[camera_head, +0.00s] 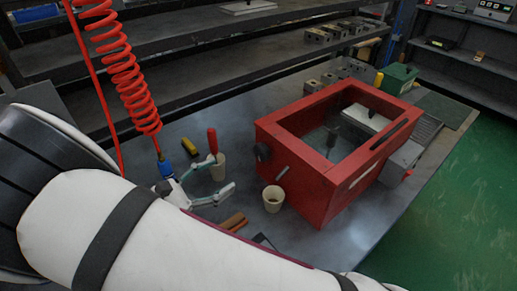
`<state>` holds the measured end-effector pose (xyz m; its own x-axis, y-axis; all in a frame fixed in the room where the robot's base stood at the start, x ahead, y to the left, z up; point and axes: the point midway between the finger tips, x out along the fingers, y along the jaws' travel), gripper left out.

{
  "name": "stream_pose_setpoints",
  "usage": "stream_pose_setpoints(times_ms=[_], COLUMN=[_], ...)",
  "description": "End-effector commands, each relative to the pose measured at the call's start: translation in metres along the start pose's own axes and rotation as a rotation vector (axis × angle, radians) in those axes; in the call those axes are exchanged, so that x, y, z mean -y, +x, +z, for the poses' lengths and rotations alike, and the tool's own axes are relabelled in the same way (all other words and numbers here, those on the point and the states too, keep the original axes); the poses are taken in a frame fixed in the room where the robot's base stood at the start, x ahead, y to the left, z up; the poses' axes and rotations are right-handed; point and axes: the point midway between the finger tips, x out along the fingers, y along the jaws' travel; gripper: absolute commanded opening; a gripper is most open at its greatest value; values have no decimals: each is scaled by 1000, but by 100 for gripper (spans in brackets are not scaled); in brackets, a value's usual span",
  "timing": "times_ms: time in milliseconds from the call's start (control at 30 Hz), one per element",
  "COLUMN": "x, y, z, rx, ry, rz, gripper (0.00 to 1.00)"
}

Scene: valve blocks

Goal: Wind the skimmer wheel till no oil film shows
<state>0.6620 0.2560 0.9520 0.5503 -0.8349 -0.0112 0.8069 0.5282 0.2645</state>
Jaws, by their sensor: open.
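A red open-topped tank (330,190) stands on the grey bench at centre right. A round black knob (262,152), seemingly the skimmer wheel, sits on its left side. Inside is a dark grey surface (318,139) with a dark upright part and a pale block (366,119); I cannot tell whether an oil film shows there. My gripper (229,173) is left of the tank, its two fingers spread and empty, pointing right. It is apart from the knob.
A beige cup (272,199) stands before the tank. A red-handled tool (212,140) is in another cup by my upper finger. A coiled red hose (125,70) hangs left. Brown pieces (232,222) lie near my arm. Metal blocks and a green bin (398,79) stand behind.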

Motion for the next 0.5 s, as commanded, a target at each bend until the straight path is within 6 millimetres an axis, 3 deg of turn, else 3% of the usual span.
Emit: stream_pose_setpoints(times_ms=[167, 500], x=[-1, -1], y=[6, 66], z=[-2, 0], rx=[12, 12], ry=[-5, -5], rz=[14, 11], gripper=[61, 61])
